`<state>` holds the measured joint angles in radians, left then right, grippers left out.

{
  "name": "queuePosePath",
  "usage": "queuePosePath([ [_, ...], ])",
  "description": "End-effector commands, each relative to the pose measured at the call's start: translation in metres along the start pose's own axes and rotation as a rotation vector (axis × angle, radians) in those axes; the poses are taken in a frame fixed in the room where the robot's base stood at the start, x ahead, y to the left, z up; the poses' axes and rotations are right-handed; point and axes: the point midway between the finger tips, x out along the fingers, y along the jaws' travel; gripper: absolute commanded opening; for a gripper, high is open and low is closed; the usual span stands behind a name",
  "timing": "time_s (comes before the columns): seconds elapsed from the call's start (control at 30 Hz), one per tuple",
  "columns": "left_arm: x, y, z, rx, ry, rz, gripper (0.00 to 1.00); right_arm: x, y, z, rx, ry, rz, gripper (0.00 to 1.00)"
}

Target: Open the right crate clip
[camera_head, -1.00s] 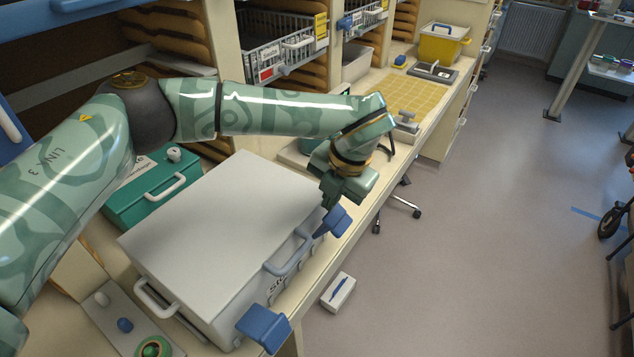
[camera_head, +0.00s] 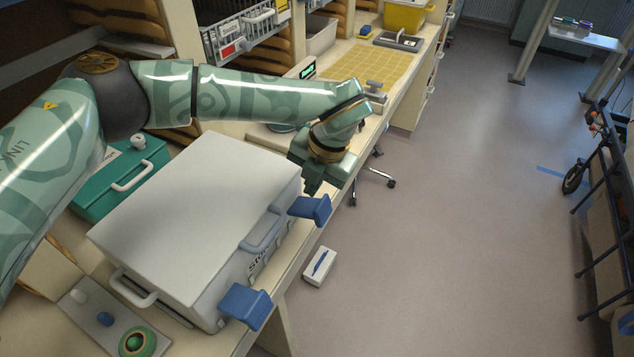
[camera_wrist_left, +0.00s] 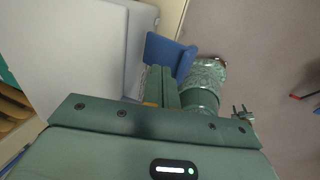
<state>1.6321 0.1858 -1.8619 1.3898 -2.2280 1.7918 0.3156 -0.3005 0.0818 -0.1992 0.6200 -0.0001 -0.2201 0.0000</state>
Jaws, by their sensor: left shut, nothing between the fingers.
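The grey crate (camera_head: 195,185) sits on the counter with its lid down. Two blue clips stand out from its front side. The right crate clip (camera_head: 312,208) is at the far end of that side, and the left clip (camera_head: 246,305) is at the near end. My left gripper (camera_head: 312,188) is shut and empty, pointing down just above and behind the right clip. In the left wrist view, the shut fingers (camera_wrist_left: 161,86) are close to the blue clip (camera_wrist_left: 168,53); I cannot tell whether they touch.
A green case (camera_head: 120,178) stands behind the crate. A grey panel with a green button (camera_head: 136,342) lies at the near left. A white box (camera_head: 319,266) lies on the floor by the counter. The floor to the right is open.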

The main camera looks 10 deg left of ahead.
Motion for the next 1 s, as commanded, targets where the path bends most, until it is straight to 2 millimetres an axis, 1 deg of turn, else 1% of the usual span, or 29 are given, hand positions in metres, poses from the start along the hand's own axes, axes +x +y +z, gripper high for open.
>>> queuePosePath([
  [0.33,0.001,0.002,0.000,0.000,0.000,0.000,0.00,0.000,-0.003,-0.001,0.001,0.002,-0.004,0.36],
  [0.47,-0.006,0.005,0.001,0.000,-0.001,0.000,0.00,-0.006,-0.003,-0.003,0.001,0.004,-0.003,0.36],
  [0.57,-0.021,0.013,0.002,-0.002,-0.002,0.001,0.00,-0.016,-0.002,-0.005,0.001,0.008,-0.002,0.36],
  [0.67,-0.041,0.023,0.004,-0.002,-0.003,0.002,0.00,-0.032,-0.001,-0.009,0.001,0.013,0.000,0.36],
  [0.73,-0.049,0.010,0.005,0.004,-0.005,0.000,0.00,-0.025,-0.001,-0.007,0.001,0.011,-0.001,0.36],
  [1.0,-0.095,-0.022,0.004,0.002,-0.002,0.001,0.00,-0.020,-0.001,-0.006,0.000,0.009,-0.001,0.36],
])
